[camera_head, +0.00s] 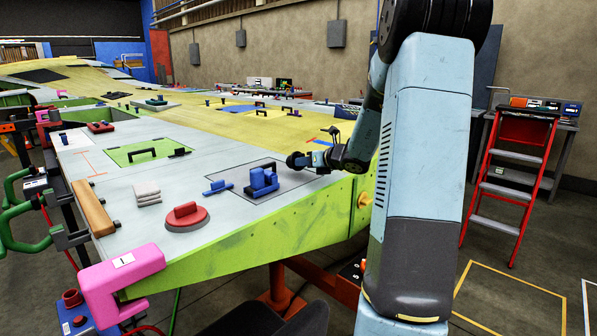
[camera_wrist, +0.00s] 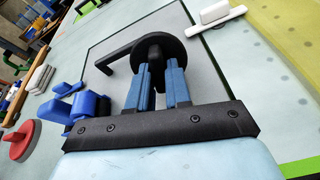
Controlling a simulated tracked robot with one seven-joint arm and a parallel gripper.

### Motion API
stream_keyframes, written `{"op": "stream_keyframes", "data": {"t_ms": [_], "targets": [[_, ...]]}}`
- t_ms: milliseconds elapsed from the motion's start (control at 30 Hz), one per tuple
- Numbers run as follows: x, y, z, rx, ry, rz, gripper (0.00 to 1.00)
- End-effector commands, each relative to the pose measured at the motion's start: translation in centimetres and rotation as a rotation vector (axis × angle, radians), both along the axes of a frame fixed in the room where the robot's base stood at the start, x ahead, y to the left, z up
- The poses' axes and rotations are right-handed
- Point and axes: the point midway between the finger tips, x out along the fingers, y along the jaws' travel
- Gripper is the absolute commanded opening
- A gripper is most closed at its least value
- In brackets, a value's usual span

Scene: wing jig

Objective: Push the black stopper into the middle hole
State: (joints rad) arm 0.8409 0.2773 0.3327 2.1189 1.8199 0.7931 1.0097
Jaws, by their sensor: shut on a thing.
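My gripper (camera_wrist: 158,75) is shut on the black stopper (camera_wrist: 170,46), its two blue fingers gripping the narrow part behind the round black disc. In the head view the stopper (camera_head: 295,160) shows as a dark round end at the left of my gripper (camera_head: 315,159), held above the wing's pale top near its right edge. The disc appears tilted towards the surface. I cannot make out the middle hole in either view; the stopper and fingers cover part of the panel (camera_wrist: 205,82). I cannot tell whether the stopper touches the surface.
A blue clamp-like block (camera_head: 263,181) and a smaller blue piece (camera_head: 217,187) stand left of my gripper. A black bent bar (camera_wrist: 118,58) is beside the disc. A red round disc with a handle (camera_head: 186,216) and a pink clamp (camera_head: 112,282) are nearer the front.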

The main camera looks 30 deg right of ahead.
Motion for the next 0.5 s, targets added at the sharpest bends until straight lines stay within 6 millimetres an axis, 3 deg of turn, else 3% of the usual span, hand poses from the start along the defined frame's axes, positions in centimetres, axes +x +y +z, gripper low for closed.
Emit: {"op": "stream_keyframes", "data": {"t_ms": [500], "targets": [[0.0, 0.0, 3.4, -0.002, -0.002, 0.0, 0.0]]}}
